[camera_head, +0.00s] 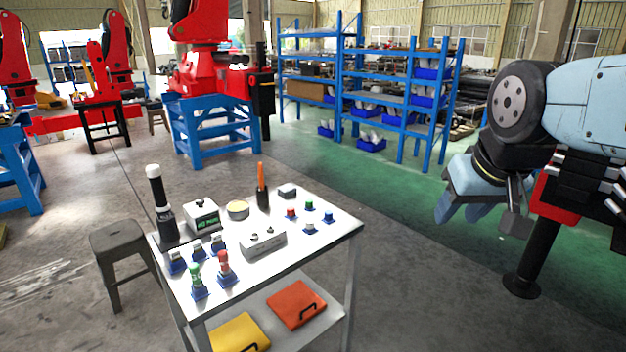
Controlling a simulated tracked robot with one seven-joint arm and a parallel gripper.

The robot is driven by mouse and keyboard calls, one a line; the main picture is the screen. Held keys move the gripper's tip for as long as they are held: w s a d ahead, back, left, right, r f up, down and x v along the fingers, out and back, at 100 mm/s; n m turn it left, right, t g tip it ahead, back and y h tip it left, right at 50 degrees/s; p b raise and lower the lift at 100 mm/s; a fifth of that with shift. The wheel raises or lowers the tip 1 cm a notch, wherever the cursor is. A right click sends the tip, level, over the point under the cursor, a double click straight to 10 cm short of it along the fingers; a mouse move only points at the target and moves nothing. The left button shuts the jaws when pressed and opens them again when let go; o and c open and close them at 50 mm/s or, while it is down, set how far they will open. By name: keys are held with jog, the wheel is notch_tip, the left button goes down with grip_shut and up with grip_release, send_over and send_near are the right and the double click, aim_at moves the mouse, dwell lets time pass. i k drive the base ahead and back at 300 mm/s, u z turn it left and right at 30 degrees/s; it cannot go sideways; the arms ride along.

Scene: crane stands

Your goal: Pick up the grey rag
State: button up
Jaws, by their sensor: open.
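A small grey folded-looking thing (287,190), which may be the grey rag, lies near the far edge of the white table (324,246). It is small in view and I cannot make out its cloth texture. It sits to the right of a dark holder with an orange-handled tool (262,186). My gripper (460,211) is at the right of the view, beyond the table's right edge and apart from everything on it. Its light blue fingers point down, open, with nothing seen between them.
Red and yellow folders lie on the lower shelf. A stool (122,254) stands left.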

aim_at(286, 192)
jog(key=u, duration=0.15)
jog(key=i, duration=1.4)
jog(key=u, duration=0.55)
